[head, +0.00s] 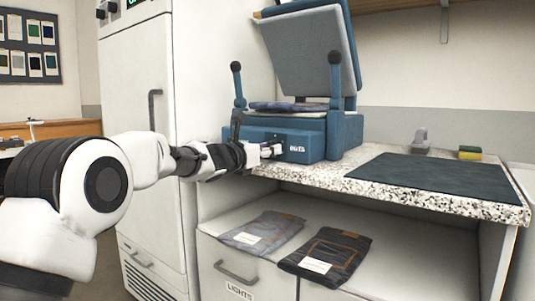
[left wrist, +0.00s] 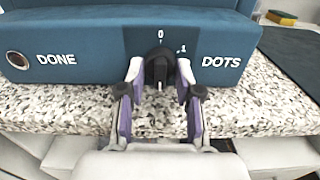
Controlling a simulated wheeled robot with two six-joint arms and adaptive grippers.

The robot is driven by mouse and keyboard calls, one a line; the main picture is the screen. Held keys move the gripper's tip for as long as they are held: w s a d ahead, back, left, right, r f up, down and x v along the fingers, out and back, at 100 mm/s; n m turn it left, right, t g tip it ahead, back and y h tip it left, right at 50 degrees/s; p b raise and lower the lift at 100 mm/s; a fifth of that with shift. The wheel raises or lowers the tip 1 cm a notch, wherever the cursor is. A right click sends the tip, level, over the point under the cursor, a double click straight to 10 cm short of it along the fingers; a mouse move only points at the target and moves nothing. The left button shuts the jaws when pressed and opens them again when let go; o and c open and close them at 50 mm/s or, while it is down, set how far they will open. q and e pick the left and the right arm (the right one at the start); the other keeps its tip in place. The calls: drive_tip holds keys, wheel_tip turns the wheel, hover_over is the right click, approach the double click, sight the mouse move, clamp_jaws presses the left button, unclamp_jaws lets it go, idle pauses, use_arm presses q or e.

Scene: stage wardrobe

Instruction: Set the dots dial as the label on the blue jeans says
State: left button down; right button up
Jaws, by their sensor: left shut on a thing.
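The dots dial (left wrist: 158,62) is a black knob on the front of the blue press (head: 318,138), between the words DONE and DOTS. Marks 0 and 1 show above it, 0 at the top and 1 to its upper right. My left gripper (left wrist: 160,78) is shut on the dial, one finger on each side; in the head view it also shows at the press front (head: 262,152). Where the dial points is not clear. A grey-blue folded garment (head: 280,226) and a darker folded garment (head: 345,252) lie below, each with a white label too small to read. My right gripper is not seen.
The press lid (head: 308,45) stands raised. A dark mat (head: 430,175) covers the speckled counter at right, with a yellow-green sponge (head: 470,153) behind. A tall white cabinet (head: 140,130) stands at left.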

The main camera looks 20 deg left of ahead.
use_arm(q)
drive_tip(key=shift+r, duration=0.2)
drive_tip(key=c, duration=0.8)
unclamp_jaws()
drive_tip(key=shift+f, duration=0.15)
drive_tip(key=v, duration=1.2)
